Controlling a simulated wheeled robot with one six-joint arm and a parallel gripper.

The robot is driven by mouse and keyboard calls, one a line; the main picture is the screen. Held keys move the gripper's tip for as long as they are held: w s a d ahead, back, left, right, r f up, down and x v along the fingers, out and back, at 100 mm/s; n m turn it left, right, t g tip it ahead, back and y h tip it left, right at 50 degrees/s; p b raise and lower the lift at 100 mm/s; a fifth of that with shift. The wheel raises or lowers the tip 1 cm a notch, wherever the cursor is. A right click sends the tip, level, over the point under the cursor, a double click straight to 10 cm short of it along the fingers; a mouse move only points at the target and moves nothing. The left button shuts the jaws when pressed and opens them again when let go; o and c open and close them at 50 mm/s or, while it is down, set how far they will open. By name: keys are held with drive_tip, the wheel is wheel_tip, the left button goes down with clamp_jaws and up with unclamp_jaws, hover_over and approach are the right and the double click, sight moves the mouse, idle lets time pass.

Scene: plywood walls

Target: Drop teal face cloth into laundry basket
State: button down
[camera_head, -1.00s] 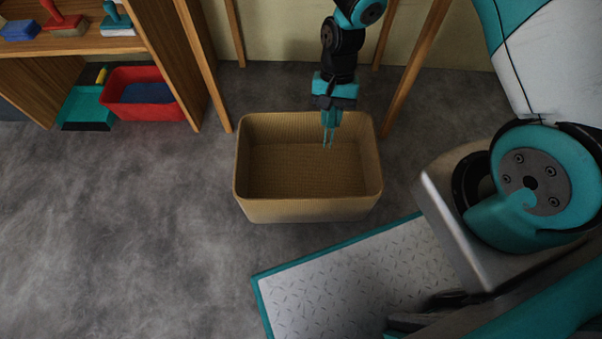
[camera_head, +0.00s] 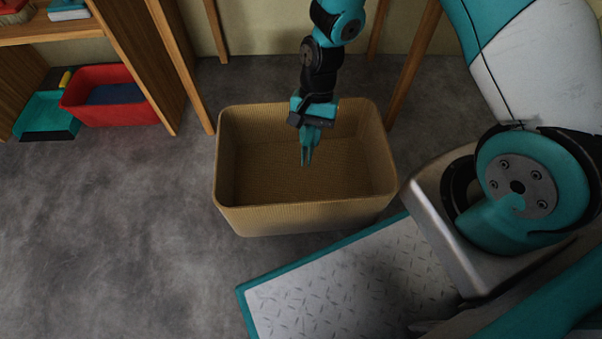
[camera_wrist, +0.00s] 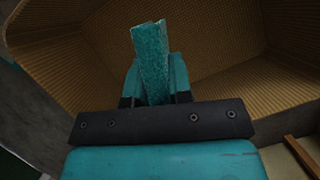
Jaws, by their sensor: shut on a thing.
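The teal face cloth (camera_wrist: 151,55) shows in the wrist view as a narrow, textured strip standing out between my fingers. My gripper (camera_wrist: 154,88) is shut on it. The cloth is hard to tell from the teal fingers there. The basket's walls (camera_wrist: 225,30) fill most of the wrist view, and its visible floor is bare.
A red bin (camera_head: 115,112) with something blue inside and a teal dustpan (camera_head: 48,115) are at the left by a wooden shelf (camera_head: 140,60). Wooden legs (camera_head: 408,70) stand behind the basket. Grey floor at the left is clear.

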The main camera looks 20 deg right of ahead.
wheel_tip(320, 180, down, 2)
drive_tip(key=shift+f+b, duration=0.1)
drive_tip(key=shift+b, duration=0.7)
drive_tip(key=c, duration=0.9)
unclamp_jaws()
drive_tip(key=shift+c, duration=0.2)
drive_tip(key=p+v, duration=0.9)
drive_tip(key=v, duration=0.8)
drive_tip(key=shift+r+p, duration=0.2)
drive_tip(key=shift+p, duration=0.1)
drive_tip(key=shift+w, duration=0.1)
